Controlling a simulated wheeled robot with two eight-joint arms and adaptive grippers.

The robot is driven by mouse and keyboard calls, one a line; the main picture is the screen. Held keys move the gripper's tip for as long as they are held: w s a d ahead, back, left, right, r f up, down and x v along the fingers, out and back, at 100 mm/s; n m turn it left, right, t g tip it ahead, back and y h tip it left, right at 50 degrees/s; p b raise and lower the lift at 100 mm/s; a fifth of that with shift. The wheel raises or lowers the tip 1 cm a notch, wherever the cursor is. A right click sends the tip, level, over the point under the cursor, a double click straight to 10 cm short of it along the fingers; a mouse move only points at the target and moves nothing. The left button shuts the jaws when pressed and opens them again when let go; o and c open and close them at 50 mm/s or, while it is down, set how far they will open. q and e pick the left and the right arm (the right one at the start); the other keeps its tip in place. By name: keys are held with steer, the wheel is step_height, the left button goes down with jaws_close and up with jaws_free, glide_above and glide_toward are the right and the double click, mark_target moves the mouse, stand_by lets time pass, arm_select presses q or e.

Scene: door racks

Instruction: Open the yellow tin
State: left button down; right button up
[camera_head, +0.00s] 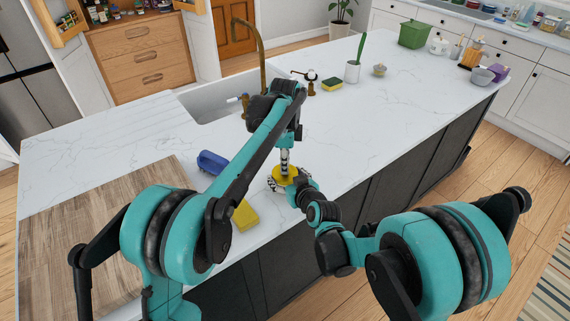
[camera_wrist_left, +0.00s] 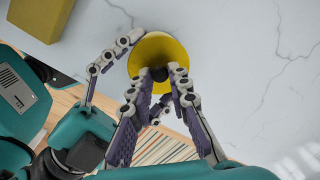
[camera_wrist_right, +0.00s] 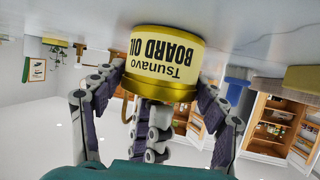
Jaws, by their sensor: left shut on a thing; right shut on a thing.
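The yellow tin (camera_head: 283,173) stands on the white counter near its front edge. In the right wrist view the tin (camera_wrist_right: 165,62) appears upside down, with a "Tsunavo BOARD OIL" label and a gold lid rim. My right gripper (camera_wrist_right: 162,82) reaches in from the side, shut around the tin's body. The lid looks seated; any gap is hard to tell.
A yellow block (camera_head: 245,215) and a blue object (camera_head: 212,162) lie left of the tin, near a wooden board (camera_head: 90,225). A sink (camera_head: 212,98) with a brass faucet (camera_head: 250,35) lies behind. The counter's right middle is clear.

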arm_select(q)
steer(key=shift+s+r+t, duration=0.1)
steer(key=shift+r+t, duration=0.3)
steer(key=shift+r, duration=0.05)
arm_select(e)
steer(key=shift+s+f, duration=0.15)
steer(key=shift+s, duration=0.05)
arm_select(q)
steer(key=shift+r+g, duration=0.5)
steer(key=shift+g, duration=0.3)
arm_select(e)
steer(key=shift+w, duration=0.1)
arm_select(q)
steer(key=c, duration=1.8)
jaws_free()
